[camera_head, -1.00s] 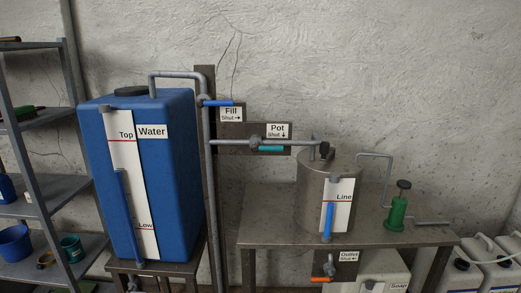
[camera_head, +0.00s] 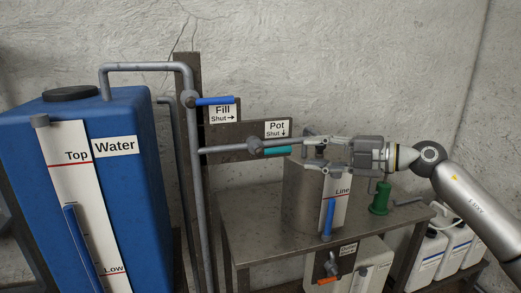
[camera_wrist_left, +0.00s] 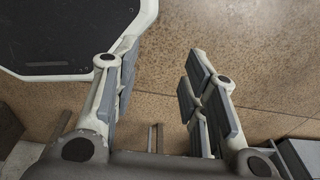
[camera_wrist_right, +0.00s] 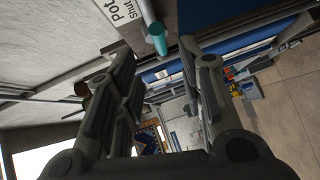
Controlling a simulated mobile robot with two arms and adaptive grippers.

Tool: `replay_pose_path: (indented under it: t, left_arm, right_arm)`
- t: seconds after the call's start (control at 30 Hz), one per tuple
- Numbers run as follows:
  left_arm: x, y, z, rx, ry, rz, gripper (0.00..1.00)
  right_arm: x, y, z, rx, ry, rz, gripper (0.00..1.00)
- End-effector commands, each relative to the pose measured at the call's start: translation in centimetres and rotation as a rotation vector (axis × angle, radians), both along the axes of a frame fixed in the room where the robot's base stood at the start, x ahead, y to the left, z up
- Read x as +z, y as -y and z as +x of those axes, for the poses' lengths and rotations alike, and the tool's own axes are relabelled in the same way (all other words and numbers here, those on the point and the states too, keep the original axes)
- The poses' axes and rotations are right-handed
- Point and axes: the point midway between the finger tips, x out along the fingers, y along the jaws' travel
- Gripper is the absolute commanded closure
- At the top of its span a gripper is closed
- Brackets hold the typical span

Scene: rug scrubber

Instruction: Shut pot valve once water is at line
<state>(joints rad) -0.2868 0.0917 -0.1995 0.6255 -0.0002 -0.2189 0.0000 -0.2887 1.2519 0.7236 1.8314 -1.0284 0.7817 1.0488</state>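The pot valve's teal handle (camera_head: 277,151) points right along its pipe, under the "Pot Shut ↓" sign (camera_head: 277,129). My right gripper (camera_head: 303,153) is open and empty just right of the handle's end. In the right wrist view, the teal handle (camera_wrist_right: 156,38) lies beyond the open fingers (camera_wrist_right: 158,65). The metal pot (camera_head: 300,200) is partly hidden behind my right gripper. Its white gauge shows a blue water column (camera_head: 328,220) with its top close below the red "Line" mark (camera_head: 341,196). My left gripper (camera_wrist_left: 160,65) is open and empty over the floor.
The blue water tank (camera_head: 135,200) stands left, its gauge level between Top and Low. The blue fill handle (camera_head: 215,100) points right above the pot valve. A green pump (camera_head: 380,198) stands on the metal table (camera_head: 255,240). The orange outlet handle (camera_head: 327,281) is below.

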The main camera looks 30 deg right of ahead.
Motion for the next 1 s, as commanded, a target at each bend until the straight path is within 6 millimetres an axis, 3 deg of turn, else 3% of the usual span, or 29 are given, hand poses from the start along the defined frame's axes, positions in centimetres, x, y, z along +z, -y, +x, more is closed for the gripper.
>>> replay_pose_path:
  t: [0.37,0.77,1.0]
  left_arm:
    - [0.8,1.9,-2.8,0.004,-0.039,-0.021,0.6]
    - [2.4,0.7,-0.8,0.003,-0.011,-0.008,0.6]
    - [3.5,0.7,-0.7,0.004,-0.01,-0.009,0.6]
  right_arm:
    - [-0.2,-2.0,3.0,0.006,0.001,-0.002,0.64]
    - [-0.5,-3.0,5.2,-0.004,0.004,0.006,0.64]
    - [-0.6,-3.5,6.0,-0.004,0.004,0.007,0.64]
